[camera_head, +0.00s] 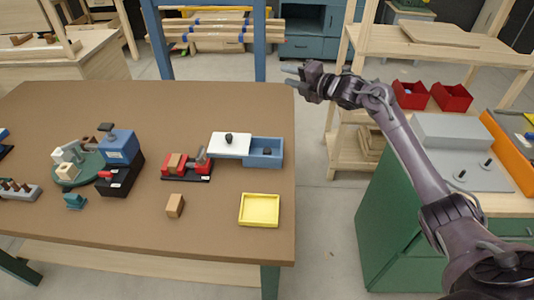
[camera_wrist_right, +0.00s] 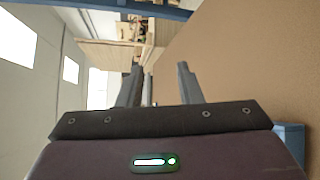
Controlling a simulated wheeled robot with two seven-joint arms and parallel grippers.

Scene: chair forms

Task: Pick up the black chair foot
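A small black knob-like piece, which looks like the black chair foot (camera_head: 229,138), stands on a white panel (camera_head: 222,149) on the brown table. The panel adjoins a blue tray (camera_head: 276,160). My right gripper (camera_head: 290,76) is above the table's far right corner, well away from the black piece. In the right wrist view my right gripper (camera_wrist_right: 160,76) has its two fingers apart with nothing between them. My left gripper is not in view.
The brown table (camera_head: 120,105) holds a red vise-like fixture (camera_head: 197,167), a wooden block (camera_head: 175,205), a yellow tray (camera_head: 260,210) and blue and green devices at left. Red bins (camera_head: 452,97) and a grey box (camera_head: 450,130) stand at right. The table's far part is clear.

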